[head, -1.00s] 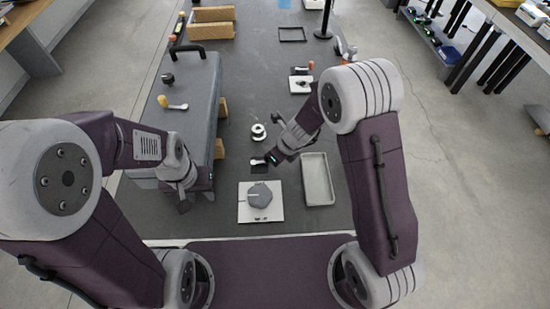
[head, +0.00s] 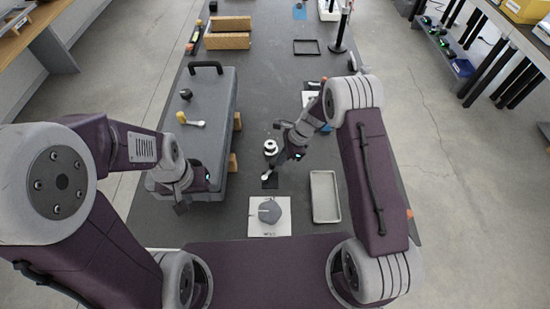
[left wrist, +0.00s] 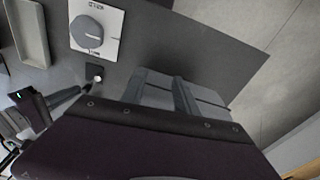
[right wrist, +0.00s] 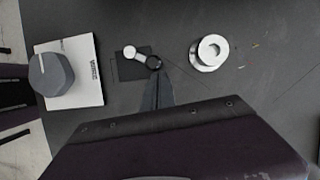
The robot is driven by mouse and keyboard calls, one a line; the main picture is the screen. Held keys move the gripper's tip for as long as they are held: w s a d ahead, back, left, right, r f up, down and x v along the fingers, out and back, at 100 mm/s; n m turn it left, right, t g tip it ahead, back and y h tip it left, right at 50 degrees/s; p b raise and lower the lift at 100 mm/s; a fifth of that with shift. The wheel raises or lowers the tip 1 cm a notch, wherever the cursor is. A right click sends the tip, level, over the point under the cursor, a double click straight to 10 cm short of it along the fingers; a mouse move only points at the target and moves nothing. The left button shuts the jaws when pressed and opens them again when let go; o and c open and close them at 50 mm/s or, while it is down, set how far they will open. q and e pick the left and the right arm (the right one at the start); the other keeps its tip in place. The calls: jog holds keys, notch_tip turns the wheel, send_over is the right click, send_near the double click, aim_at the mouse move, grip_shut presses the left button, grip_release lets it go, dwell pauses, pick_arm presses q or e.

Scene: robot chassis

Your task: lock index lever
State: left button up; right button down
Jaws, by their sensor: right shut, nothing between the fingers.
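The index lever (right wrist: 130,52) is a short light arm with a white knob and a dark ring-like end. It lies on a dark square plate on the dark surface in the right wrist view, and it also shows in the head view (head: 266,177). My right gripper (right wrist: 157,78) is shut and empty. Its tips are just by the lever's dark end; I cannot tell whether they touch. My left gripper (head: 182,208) is over the near end of the grey slab (head: 210,130).
A grey knob (head: 270,211) on a white plate (head: 256,229) lies in front of the lever. A white spool-shaped part (right wrist: 208,52) stands behind it. A shallow grey tray (head: 325,217) lies to the right. A yellow-knobbed lever (head: 190,120) is on the slab.

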jog(key=shift+a, duration=0.15)
jog(key=shift+s, duration=0.2)
jog(key=shift+s+a, duration=0.2)
jog(key=shift+s, duration=0.4)
jog(key=shift+d, duration=0.15)
